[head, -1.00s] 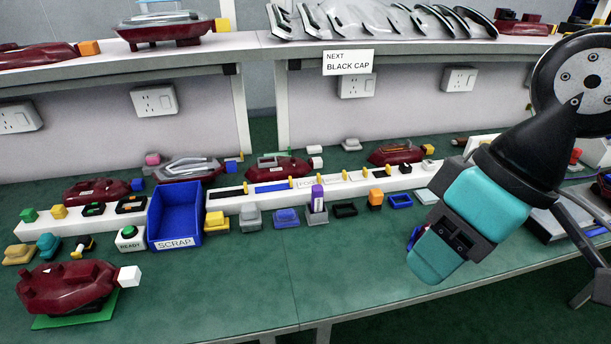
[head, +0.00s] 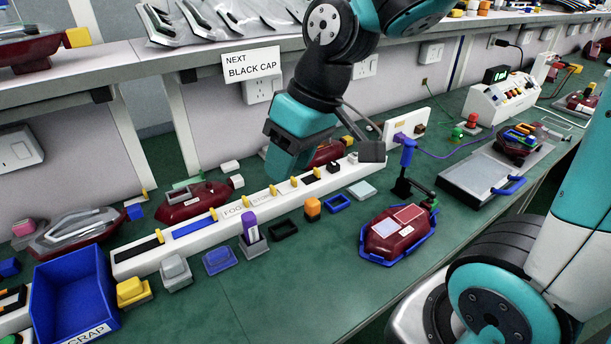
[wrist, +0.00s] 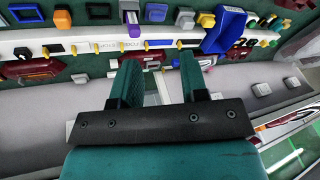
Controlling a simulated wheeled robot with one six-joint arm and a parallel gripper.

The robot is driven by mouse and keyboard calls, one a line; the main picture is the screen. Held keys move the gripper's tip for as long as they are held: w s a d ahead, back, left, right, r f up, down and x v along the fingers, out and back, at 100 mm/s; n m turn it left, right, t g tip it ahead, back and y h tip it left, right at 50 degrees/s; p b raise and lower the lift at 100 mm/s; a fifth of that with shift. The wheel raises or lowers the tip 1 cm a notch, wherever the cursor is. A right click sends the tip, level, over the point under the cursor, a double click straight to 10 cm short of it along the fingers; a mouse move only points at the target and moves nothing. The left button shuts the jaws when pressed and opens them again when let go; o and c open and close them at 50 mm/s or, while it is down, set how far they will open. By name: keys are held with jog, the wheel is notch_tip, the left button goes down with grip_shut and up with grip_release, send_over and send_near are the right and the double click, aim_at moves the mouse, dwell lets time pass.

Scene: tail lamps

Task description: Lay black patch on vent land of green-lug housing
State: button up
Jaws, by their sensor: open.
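I cannot tell which part is the vent land. Small black pieces (head: 310,178) lie on the white rail's right half, and a black strip (head: 138,250) lies at its left end. I cannot tell which is the patch. My gripper (head: 288,170) hangs over the rail and the housings behind it. In the wrist view its teal fingers (wrist: 160,70) are apart with nothing between them.
The long white rail (head: 165,255) has several yellow pegs. A blue scrap bin (head: 75,300), purple-topped holder (head: 249,228) and black frame (head: 284,230) stand in front. A blue-topped black post (head: 405,172) rises behind the cradled housing. The front bench middle is clear.

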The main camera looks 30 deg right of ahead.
jog(key=w+d+f+m+t+h+b, duration=0.25)
jog(key=w+d+f, duration=0.25)
jog(key=w+d, duration=0.65)
jog(key=m, duration=0.2)
send_near(317, 169)
jog(key=f, duration=0.2)
jog(key=a+f+h, duration=0.1)
jog(key=shift+w+f, duration=0.2)
jog(key=shift+w, duration=0.2)
jog(key=shift+w+x, duration=0.2)
jog(key=shift+x, duration=2.85)
jog(key=shift+r, duration=0.15)
grip_shut()
